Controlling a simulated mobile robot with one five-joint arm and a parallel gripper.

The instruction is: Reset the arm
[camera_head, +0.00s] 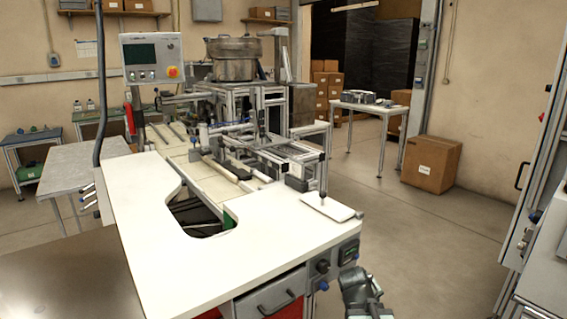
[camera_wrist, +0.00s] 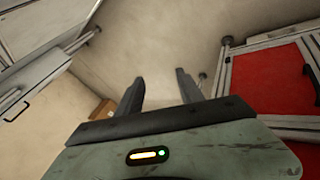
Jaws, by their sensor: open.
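My gripper shows in the wrist view (camera_wrist: 160,85), with its two dark fingers apart and nothing between them. Beyond the fingers is bare pale floor. In the head view a part of my arm (camera_head: 362,292) shows at the bottom, just right of the workbench's front corner. The fingers cannot be made out there. No tape reel can be made out in either view.
A white-topped workbench (camera_head: 190,260) with a cutout and a metal-framed machine (camera_head: 265,125) fills the left and middle. A cardboard box (camera_head: 430,163) stands on the floor. A red panel (camera_wrist: 270,85) is right of the fingers. The floor (camera_head: 440,250) at right is clear.

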